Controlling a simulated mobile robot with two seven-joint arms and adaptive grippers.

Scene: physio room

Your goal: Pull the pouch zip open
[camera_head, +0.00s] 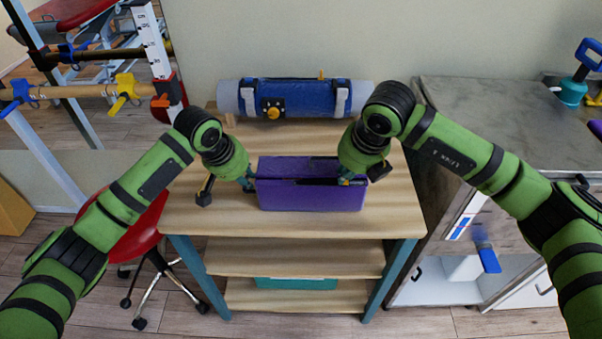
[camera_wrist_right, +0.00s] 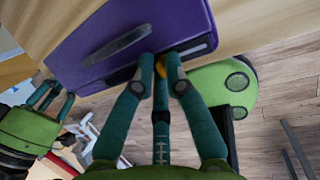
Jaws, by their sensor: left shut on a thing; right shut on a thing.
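A purple pouch (camera_head: 310,198) lies on the wooden table top, with a dark zip line along its upper side. My left gripper (camera_head: 250,186) is shut at the pouch's left end; its fingertips are small here. It also shows at the pouch's end in the right wrist view (camera_wrist_right: 58,90). My right gripper (camera_head: 347,181) is at the right part of the zip line. In the right wrist view its fingers close on a small orange-yellow zip pull (camera_wrist_right: 160,67). A dark slot (camera_wrist_right: 196,48) shows beside the fingers. How far the zip is open is unclear.
A blue and grey roll (camera_head: 300,96) lies behind the pouch against the wall. The wooden table (camera_head: 205,220) has free room left of and in front of the pouch. A grey-topped cabinet (camera_head: 500,120) stands right, a red stool (camera_head: 130,235) left.

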